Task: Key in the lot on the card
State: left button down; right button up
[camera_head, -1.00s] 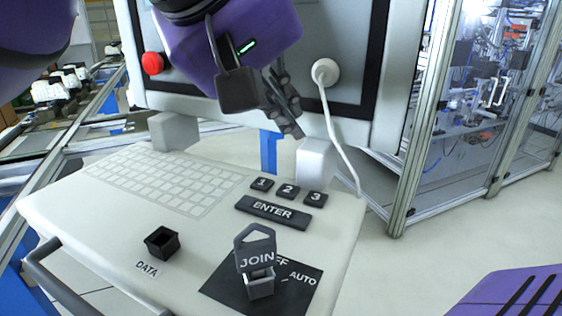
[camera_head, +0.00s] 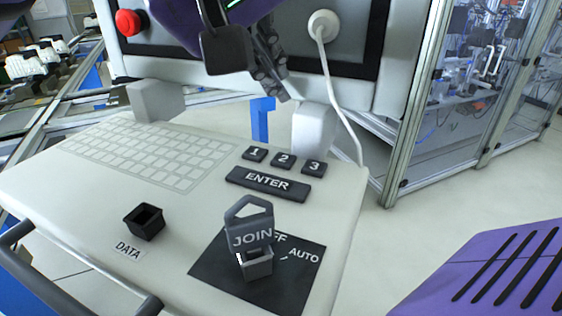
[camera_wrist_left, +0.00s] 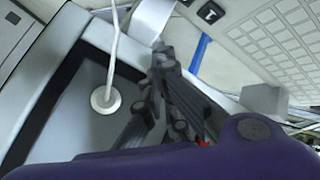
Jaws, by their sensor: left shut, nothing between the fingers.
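Dark keys 1 (camera_head: 255,154), 2 (camera_head: 283,161) and 3 (camera_head: 314,168) sit in a row on the pale console, above a wide ENTER key (camera_head: 268,184). One dark key also shows at the top of the left wrist view (camera_wrist_left: 210,12). My left gripper (camera_head: 280,88) is shut and empty, in front of the screen's lower edge and apart from the keys; its fingers also show in the left wrist view (camera_wrist_left: 163,62). I cannot make out a card with a lot on it. My right gripper is out of view.
An empty black socket (camera_head: 145,221) is by the DATA label. A white cable (camera_head: 340,105) hangs right of my left gripper. A red button (camera_head: 129,22) is upper left.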

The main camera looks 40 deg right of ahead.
pick_arm(q)
jog(key=b, duration=0.3)
send_over(284, 161)
jog(key=w, duration=0.2)
jog(key=f, duration=0.5)
jog(key=shift+w+f, duration=0.2)
jog(key=shift+f, duration=0.55)
